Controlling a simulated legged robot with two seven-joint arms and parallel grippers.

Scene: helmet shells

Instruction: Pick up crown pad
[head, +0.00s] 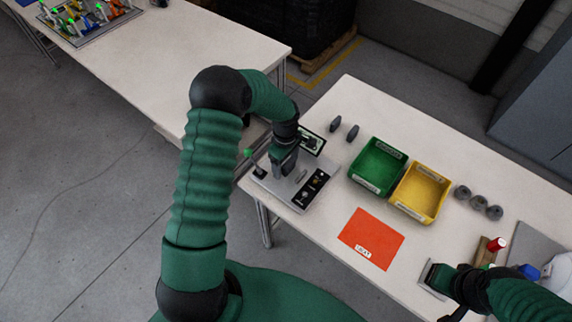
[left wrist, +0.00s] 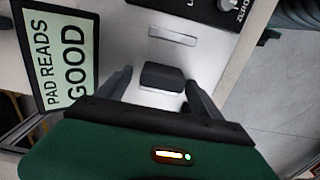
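A dark grey pad (left wrist: 163,77) sits on the light plate of a test station (head: 290,186), between my left fingers in the left wrist view. I take it to be the crown pad. My left gripper (left wrist: 160,92) is open around it, with a gap on each side. In the head view my left gripper (head: 284,163) hides the pad. The station's screen (left wrist: 60,58) reads "PAD READS GOOD". My right gripper (head: 443,285) is low at the right of the head view; its fingers are unclear.
A green bin (head: 378,143) and a yellow bin (head: 440,180) stand right of the station. Two dark pads (head: 352,132) stand behind; three rounded grey pieces (head: 478,202) lie farther right. An orange sheet (head: 370,238) lies in front.

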